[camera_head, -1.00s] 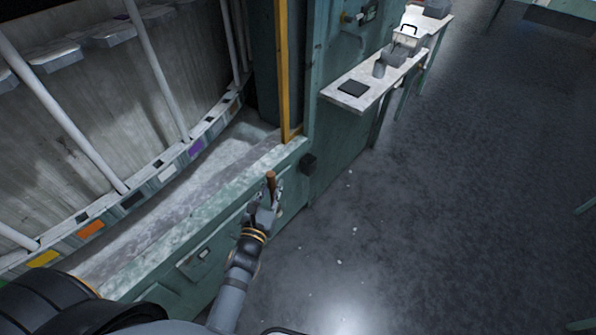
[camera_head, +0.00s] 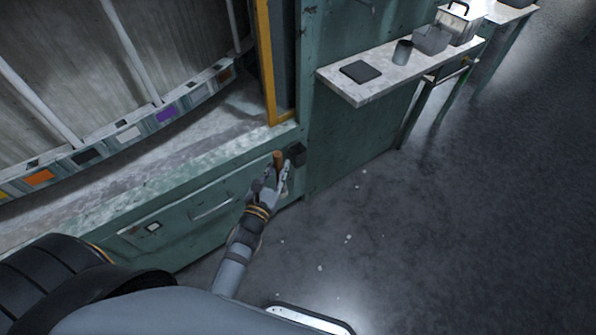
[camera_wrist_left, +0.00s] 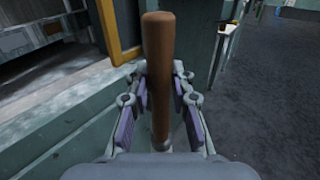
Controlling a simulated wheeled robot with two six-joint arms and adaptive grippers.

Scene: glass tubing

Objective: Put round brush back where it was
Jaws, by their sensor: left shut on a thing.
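My left gripper (camera_head: 272,183) is shut on the round brush (camera_head: 278,159), of which a brown wooden handle shows standing up out of the fingers. In the head view the gripper is in front of the green machine's side panel, next to a small black box-like holder (camera_head: 296,153) on that panel. I cannot tell whether the brush touches the holder. My right gripper is not in view.
The green machine (camera_head: 190,225) with a pale ledge (camera_head: 150,165) and a yellow post (camera_head: 267,70) stands at the left. A shelf (camera_head: 375,90) with a dark flat pad (camera_head: 361,71), a grey cup (camera_head: 402,52) and metal containers is at the upper right.

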